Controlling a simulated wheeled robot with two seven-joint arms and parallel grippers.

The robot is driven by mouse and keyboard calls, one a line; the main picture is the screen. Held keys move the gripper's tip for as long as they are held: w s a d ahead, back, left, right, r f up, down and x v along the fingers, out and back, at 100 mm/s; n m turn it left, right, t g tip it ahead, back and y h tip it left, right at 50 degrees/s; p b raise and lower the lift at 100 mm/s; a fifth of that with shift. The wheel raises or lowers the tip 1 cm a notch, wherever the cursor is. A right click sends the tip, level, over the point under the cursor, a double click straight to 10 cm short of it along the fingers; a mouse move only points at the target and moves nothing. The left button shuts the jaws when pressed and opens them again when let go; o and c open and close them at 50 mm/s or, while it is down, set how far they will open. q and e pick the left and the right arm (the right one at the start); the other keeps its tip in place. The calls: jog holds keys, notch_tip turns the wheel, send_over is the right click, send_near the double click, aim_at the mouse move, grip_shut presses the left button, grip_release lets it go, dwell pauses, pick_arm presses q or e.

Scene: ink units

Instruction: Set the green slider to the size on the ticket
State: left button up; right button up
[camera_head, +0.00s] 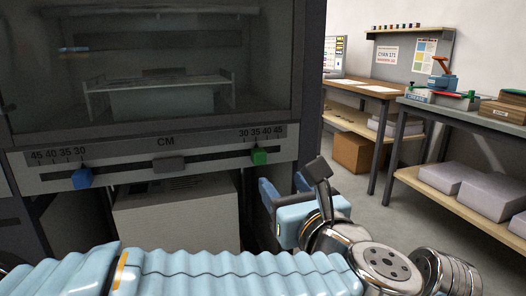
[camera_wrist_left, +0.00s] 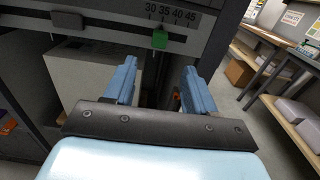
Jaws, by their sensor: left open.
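The green slider (camera_head: 259,156) sits on the right part of the CM scale rail (camera_head: 210,160), below the marks 30, 35, 40, 45, near 35. It also shows in the left wrist view (camera_wrist_left: 160,39), between and beyond my fingertips. My left gripper (camera_head: 283,190) is open and empty, below and to the right of the green slider, apart from it. In the left wrist view its two blue fingers (camera_wrist_left: 156,80) point up toward the rail. No ticket is readable; a wall sign (camera_head: 387,55) reads "CYAN 171" with a smaller red line. My right gripper is not in view.
A blue slider (camera_head: 82,178) sits on the left scale near 30, and a grey block (camera_head: 169,164) is mid-rail. A dark glass panel (camera_head: 150,70) rises above the rail. A pale box (camera_head: 178,215) stands below.

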aim_at(261, 158)
pick_arm(q)
jog(key=p+x, duration=0.2)
jog(key=x, duration=1)
jog(key=shift+w+a+f+p, duration=0.1)
jog(key=shift+w+p, duration=0.2)
jog(key=shift+p, duration=0.1)
jog(key=shift+c, duration=0.3)
grip_shut()
